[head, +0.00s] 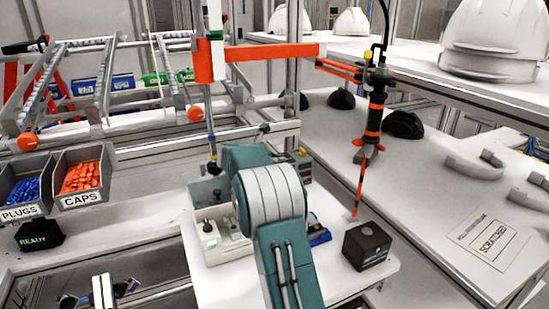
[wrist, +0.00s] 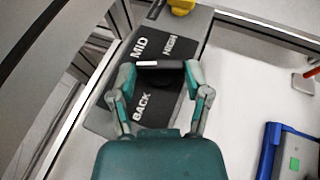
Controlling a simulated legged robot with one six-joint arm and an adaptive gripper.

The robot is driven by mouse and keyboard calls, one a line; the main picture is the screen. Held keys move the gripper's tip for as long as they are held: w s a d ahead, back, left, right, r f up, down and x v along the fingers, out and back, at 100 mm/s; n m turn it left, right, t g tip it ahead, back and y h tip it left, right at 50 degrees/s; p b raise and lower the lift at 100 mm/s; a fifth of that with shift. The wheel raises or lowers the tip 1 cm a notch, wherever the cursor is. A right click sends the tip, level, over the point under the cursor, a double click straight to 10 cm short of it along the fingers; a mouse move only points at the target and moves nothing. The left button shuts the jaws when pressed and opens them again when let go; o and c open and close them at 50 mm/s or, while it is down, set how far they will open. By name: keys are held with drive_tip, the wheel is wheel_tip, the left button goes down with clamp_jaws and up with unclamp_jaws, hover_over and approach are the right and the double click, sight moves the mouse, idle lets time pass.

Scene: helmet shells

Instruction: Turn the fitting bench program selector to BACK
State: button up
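The program selector (wrist: 151,107) shows in the wrist view as a black plate with white words. MID is at the upper left, BACK at the lower left, and a partly blurred word at the upper right. Its black bar knob (wrist: 172,67) has a white mark at its left end. My gripper (wrist: 160,72) has one fingertip at each end of the bar and appears shut on it. In the head view my own arm hides the selector and my gripper.
In the head view a dark box (head: 367,246) stands at the bench's front right, near a hanging orange-and-black tool (head: 373,115). Bins of plugs (head: 27,187) and caps (head: 82,178) are left.

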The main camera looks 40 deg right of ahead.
drive_tip(key=shift+n+t, duration=0.4)
idle(0.6)
drive_tip(key=n+t, duration=0.1)
drive_tip(key=n+t+y, duration=0.1)
drive_tip(key=shift+s+n+t, duration=0.3)
drive_tip(key=shift+t, duration=0.1)
drive_tip(key=shift+s+d+n+t+y, duration=0.1)
drive_tip(key=shift+d+n+t+y, duration=0.05)
drive_tip(key=shift+n+t+y, duration=1.25)
drive_tip(key=shift+n+t, duration=0.6)
drive_tip(key=shift+n, duration=0.1)
drive_tip(key=o, duration=1.2)
drive_tip(key=shift+d, duration=0.1)
drive_tip(key=shift+c, duration=0.2)
drive_tip(key=v, duration=1.2)
